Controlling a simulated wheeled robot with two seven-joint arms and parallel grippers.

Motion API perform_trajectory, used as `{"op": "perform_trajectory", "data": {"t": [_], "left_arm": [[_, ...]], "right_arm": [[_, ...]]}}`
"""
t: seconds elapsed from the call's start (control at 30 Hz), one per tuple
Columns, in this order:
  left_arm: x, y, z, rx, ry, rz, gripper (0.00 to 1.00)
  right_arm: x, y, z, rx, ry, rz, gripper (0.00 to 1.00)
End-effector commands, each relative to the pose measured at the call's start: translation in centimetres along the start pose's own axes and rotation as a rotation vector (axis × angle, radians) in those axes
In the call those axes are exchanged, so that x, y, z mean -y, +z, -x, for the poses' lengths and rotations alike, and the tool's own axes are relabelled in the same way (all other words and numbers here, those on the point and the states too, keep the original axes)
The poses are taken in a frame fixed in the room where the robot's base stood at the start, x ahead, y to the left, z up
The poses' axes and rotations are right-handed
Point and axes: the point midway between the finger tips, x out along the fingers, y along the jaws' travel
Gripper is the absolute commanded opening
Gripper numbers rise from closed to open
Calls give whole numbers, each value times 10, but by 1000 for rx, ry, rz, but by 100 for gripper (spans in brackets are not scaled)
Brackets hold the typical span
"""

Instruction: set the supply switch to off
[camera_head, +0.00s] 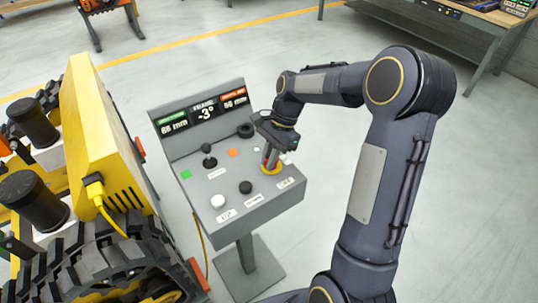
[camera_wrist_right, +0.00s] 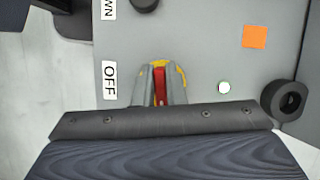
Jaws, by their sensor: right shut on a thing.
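The supply switch has a red handle (camera_wrist_right: 159,84) on a yellow round plate (camera_wrist_right: 181,76), and it sits on the grey sloped control panel (camera_head: 215,182). The yellow plate also shows in the head view (camera_head: 271,170). My right gripper (camera_wrist_right: 158,88) is shut on the red handle, one finger on each side. In the wrist view the handle's visible part runs up and down the picture, and the OFF label (camera_wrist_right: 110,81) lies to its left. The fingers hide part of the handle, so its exact setting is unclear. My left gripper is out of view.
The panel also bears a black joystick (camera_head: 208,157), a white button (camera_head: 218,201), a black button (camera_head: 246,187) and a black ring-shaped part (camera_wrist_right: 288,100). A display (camera_head: 205,113) stands behind. A yellow tracked carrier (camera_head: 105,140) stands close on the left.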

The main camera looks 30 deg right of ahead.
Motion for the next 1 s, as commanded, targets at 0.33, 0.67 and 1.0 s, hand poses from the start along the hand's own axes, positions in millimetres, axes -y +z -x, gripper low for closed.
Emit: {"op": "perform_trajectory", "data": {"t": [0.33, 0.67, 1.0], "left_arm": [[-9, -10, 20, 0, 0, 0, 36], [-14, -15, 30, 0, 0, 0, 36], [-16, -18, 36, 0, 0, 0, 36]], "right_arm": [[-2, 1, 3, 0, 120, 286, 0], [-5, 0, 3, 1, 239, 576, 0], [-7, -2, 3, 0, 363, 876, 0]]}}
